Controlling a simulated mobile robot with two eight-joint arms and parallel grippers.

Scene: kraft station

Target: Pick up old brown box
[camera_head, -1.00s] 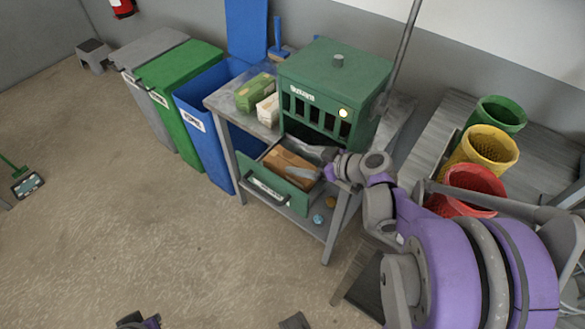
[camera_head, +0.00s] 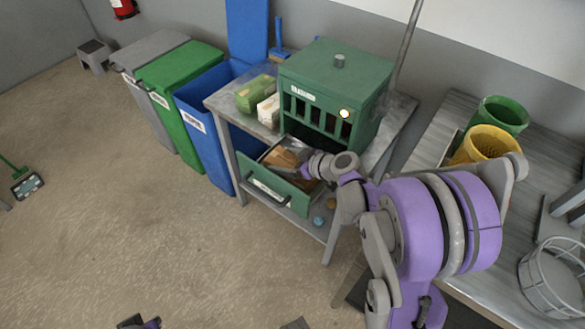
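The brown box (camera_head: 281,157) lies in the pulled-out drawer (camera_head: 270,192) of the green cabinet (camera_head: 333,85). My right arm reaches in from the right, and my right gripper (camera_head: 296,152) is down in the drawer at the box. The gripper and wrist cover much of the box, and I cannot tell whether the fingers are open or closed on it. Of my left arm only a small dark and purple part shows at the bottom edge; its gripper is not in view.
A green carton (camera_head: 256,93) and a white carton (camera_head: 268,111) stand on the table left of the cabinet. Grey, green and blue bins (camera_head: 209,140) stand further left. Green and yellow baskets (camera_head: 486,143) and a wire basket (camera_head: 552,277) are at the right.

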